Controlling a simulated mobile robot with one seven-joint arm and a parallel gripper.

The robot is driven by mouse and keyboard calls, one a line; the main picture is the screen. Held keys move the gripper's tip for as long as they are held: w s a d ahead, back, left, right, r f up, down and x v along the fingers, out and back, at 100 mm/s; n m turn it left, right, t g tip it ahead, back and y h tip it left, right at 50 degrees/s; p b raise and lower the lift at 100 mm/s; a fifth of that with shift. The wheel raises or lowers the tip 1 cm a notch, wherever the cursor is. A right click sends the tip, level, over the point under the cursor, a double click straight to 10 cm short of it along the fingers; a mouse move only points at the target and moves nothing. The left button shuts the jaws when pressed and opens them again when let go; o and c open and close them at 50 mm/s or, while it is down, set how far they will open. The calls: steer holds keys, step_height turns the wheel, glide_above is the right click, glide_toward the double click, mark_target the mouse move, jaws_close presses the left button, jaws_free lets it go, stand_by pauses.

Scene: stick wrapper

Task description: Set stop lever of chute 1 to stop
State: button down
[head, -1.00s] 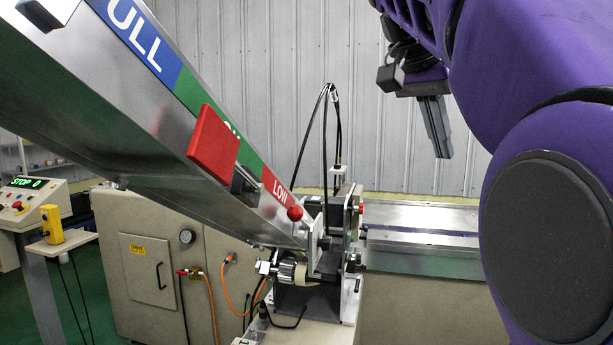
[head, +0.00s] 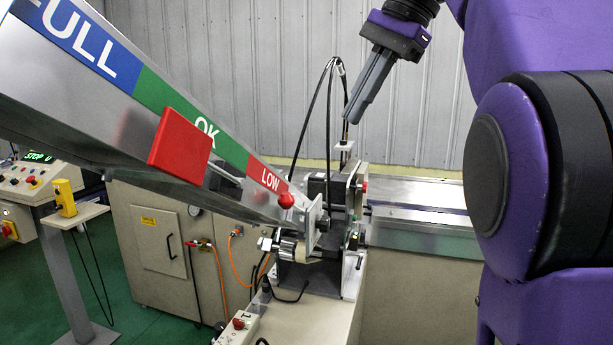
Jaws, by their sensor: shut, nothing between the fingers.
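A sloping metal chute (head: 75,100) runs from upper left down to the wrapper mechanism (head: 335,205) in the middle. Its side carries FULL, OK and LOW bands. A red flat plate (head: 180,146) stands out from its side by the OK band. A small red ball knob (head: 286,200) sits near the chute's lower end, by the LOW band; it may be the stop lever's knob, but its lever arm is hard to make out. My gripper (head: 351,115) is shut and empty, pointing down-left above the mechanism, apart from the knob and plate.
Black looped cables (head: 329,110) rise from the mechanism close to my gripper. A metal conveyor bed (head: 420,215) runs to the right. A control panel (head: 32,178) and a yellow box (head: 64,197) stand at the left.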

glide_toward(294, 206)
steer(key=f, duration=0.1)
steer(key=a+f, duration=0.2)
steer(key=shift+s+a+f+b, duration=0.2)
steer(key=shift+a+f+b, duration=0.05)
steer(key=shift+f+b, duration=0.15)
steer(key=shift+f, duration=0.15)
stand_by(0.4)
